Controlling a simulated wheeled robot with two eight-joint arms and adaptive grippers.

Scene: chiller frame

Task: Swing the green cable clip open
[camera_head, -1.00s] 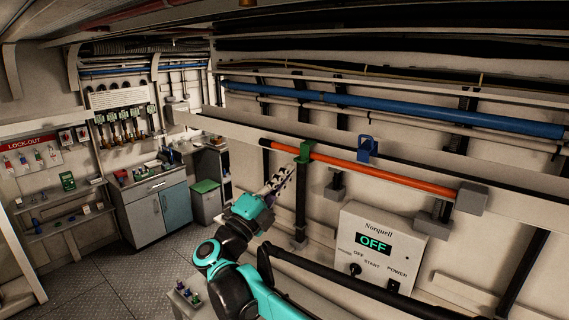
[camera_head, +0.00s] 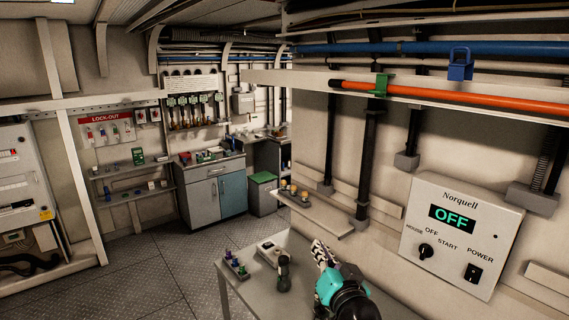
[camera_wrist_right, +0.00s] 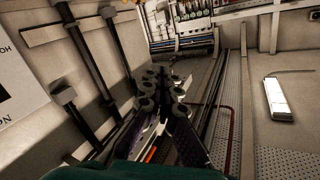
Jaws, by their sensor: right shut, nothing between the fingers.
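The green cable clip (camera_head: 380,85) sits at the orange cable (camera_head: 450,95) near its left end, high on the right wall in the head view. At this size I cannot tell whether it is open or closed. My right gripper (camera_head: 320,250) is low in the head view, well below and left of the clip, beside the small table. In the right wrist view the right gripper (camera_wrist_right: 168,78) has its fingers together with nothing between them. The clip is not seen clearly there. My left gripper is in neither view now.
A blue clip (camera_head: 461,66) stands right of the green one. The Norquell box (camera_head: 462,232), reading OFF, is on the wall below. A grey table (camera_head: 240,285) with small items stands left of my right gripper. A wall shelf (camera_head: 315,218) juts out above it.

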